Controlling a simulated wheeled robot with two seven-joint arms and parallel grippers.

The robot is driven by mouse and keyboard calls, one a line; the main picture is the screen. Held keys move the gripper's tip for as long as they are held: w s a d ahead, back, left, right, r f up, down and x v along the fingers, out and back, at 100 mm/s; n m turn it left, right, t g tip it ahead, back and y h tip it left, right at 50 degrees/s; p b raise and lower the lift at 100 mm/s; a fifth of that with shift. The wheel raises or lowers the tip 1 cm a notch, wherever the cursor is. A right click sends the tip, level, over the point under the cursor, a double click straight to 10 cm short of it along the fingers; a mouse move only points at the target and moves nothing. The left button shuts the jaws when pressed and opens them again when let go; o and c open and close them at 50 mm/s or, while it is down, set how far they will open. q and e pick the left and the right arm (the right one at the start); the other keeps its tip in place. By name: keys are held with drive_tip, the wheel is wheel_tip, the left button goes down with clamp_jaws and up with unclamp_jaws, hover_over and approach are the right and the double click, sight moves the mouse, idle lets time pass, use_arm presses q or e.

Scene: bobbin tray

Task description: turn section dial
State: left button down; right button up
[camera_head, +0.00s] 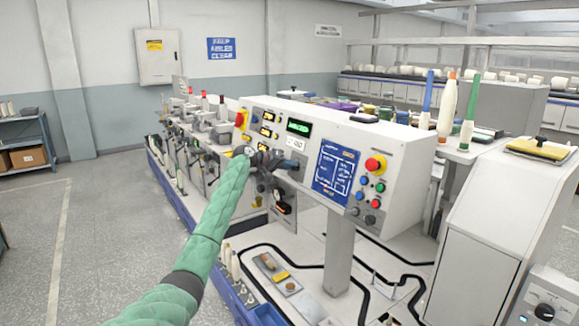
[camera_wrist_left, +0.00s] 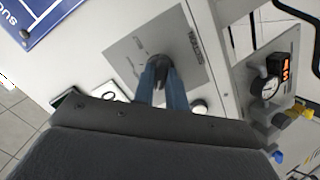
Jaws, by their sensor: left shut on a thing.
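The section dial (camera_wrist_left: 165,70) is a dark knob on a grey plate (camera_wrist_left: 127,47) with lettering, set in the white machine panel. My left gripper (camera_wrist_left: 163,84) has its two bluish fingers on either side of the knob and is shut on it. In the head view, my green-sleeved left arm reaches up from the bottom left, and the left gripper (camera_head: 276,163) is against the front of the control panel (camera_head: 390,190). There the gripper mostly hides the dial. My right gripper is not in view.
A blue screen (camera_head: 335,171) and several coloured buttons with a red stop button (camera_head: 375,165) are right of the gripper. A green display (camera_head: 298,127) is above it. Below is a tray area with loose parts. A white cabinet (camera_head: 490,225) stands at the right.

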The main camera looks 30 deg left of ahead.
use_arm(q)
drive_tip(key=n, duration=0.3)
drive_tip(key=n+h+p, duration=0.1)
drive_tip(key=n, duration=0.2)
drive_tip(key=shift+a+t, duration=0.2)
drive_tip(key=shift+t, duration=0.1)
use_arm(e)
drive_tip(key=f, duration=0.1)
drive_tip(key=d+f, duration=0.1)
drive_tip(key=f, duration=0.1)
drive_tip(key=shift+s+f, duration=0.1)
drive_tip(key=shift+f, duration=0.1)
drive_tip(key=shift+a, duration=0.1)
